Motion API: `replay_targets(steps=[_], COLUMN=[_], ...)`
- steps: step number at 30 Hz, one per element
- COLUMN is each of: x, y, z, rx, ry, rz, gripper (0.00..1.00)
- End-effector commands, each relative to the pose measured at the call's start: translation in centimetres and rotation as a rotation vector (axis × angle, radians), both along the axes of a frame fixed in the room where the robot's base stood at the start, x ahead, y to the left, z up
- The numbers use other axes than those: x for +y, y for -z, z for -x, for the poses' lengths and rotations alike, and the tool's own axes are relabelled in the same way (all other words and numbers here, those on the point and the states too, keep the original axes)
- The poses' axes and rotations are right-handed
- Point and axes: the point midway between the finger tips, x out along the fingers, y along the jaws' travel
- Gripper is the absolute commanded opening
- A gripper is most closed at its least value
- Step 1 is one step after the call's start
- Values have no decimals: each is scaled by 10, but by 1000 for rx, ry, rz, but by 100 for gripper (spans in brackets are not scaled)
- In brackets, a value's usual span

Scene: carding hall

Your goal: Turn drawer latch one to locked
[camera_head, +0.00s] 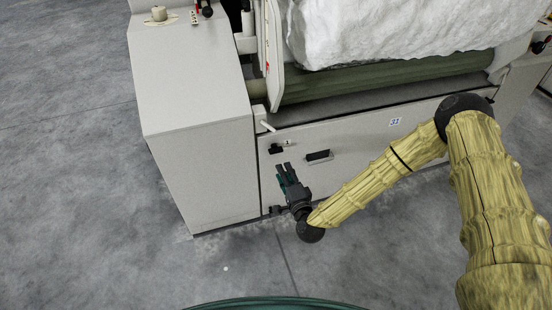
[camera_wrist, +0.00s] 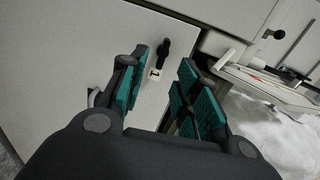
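Drawer latch one is a small black lever (camera_head: 276,149) on the grey front panel, beside a small white label marked 1 (camera_head: 287,142). In the wrist view the latch (camera_wrist: 164,52) appears as a dark elongated lever just above its label (camera_wrist: 155,73). My gripper (camera_head: 284,167) is below the latch in the head view, with its fingers pointing toward it. In the wrist view my gripper (camera_wrist: 163,64) is open, its teal pads apart, with latch and label showing in the gap. It looks empty. I cannot tell whether the fingers touch the latch.
A dark drawer handle (camera_head: 318,156) sits right of the latch on the panel. A grey cabinet (camera_head: 195,110) juts out on the left. White fibre (camera_head: 380,30) lies above a green roller (camera_head: 385,77). The concrete floor (camera_head: 80,130) at left is clear.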

Motion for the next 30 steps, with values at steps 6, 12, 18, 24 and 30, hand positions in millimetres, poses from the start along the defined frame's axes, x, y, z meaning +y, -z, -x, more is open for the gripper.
replay_targets(steps=[6,12,18,24,30], x=[1,11,21,28,31], y=[-4,-3,-3,-3,-4], z=[-17,-44,-75,-97,-107], rx=[-23,-21,-21,-21,-19], ry=[14,14,13,12,12], rz=[-30,-28,-27,-27,-27], gripper=[32,32,32,32,32])
